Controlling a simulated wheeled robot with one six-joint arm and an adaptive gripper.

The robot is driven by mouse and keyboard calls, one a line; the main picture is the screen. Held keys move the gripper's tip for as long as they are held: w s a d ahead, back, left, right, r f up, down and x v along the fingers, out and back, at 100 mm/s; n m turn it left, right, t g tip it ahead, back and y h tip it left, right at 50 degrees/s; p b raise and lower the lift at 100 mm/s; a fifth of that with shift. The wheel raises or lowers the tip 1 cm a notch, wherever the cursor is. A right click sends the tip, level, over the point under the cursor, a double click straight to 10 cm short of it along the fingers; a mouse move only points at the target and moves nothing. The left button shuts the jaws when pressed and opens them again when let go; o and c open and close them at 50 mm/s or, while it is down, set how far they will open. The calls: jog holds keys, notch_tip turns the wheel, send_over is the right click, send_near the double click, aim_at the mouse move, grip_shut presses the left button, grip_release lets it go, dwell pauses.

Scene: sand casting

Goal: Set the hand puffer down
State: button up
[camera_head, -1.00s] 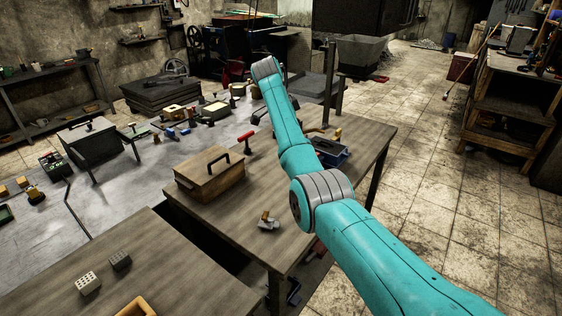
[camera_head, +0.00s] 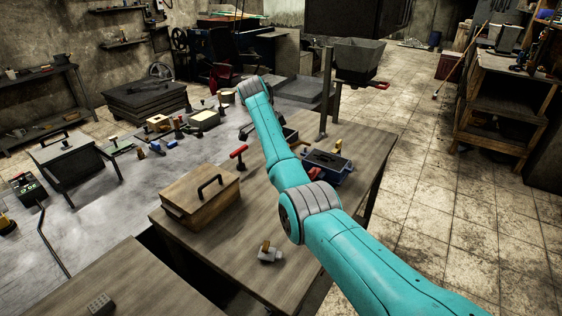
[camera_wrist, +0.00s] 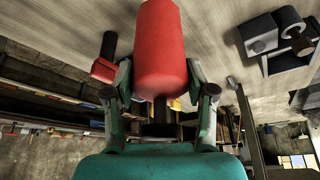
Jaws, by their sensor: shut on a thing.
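The hand puffer (camera_wrist: 160,40), a red rounded bulb, fills the upper middle of the wrist view. My gripper (camera_wrist: 158,78) is shut on it, with one finger on each side. Wooden tabletop shows behind the bulb in the wrist view; I cannot tell whether the puffer touches it. In the head view my teal arm reaches over the wooden table (camera_head: 240,238), and the puffer cannot be made out there.
A wooden box with a black handle (camera_head: 201,200) stands on the table, left of my arm. A red-handled tool (camera_head: 238,153) is behind it. A blue box (camera_head: 328,166) is right of the arm. A small tool (camera_head: 268,252) lies near the front. Bare tabletop lies between them.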

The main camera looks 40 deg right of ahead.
jog(key=shift+f, duration=2.45)
jog(key=o, duration=1.4)
jog(key=shift+f, duration=0.1)
jog(key=v, duration=1.2)
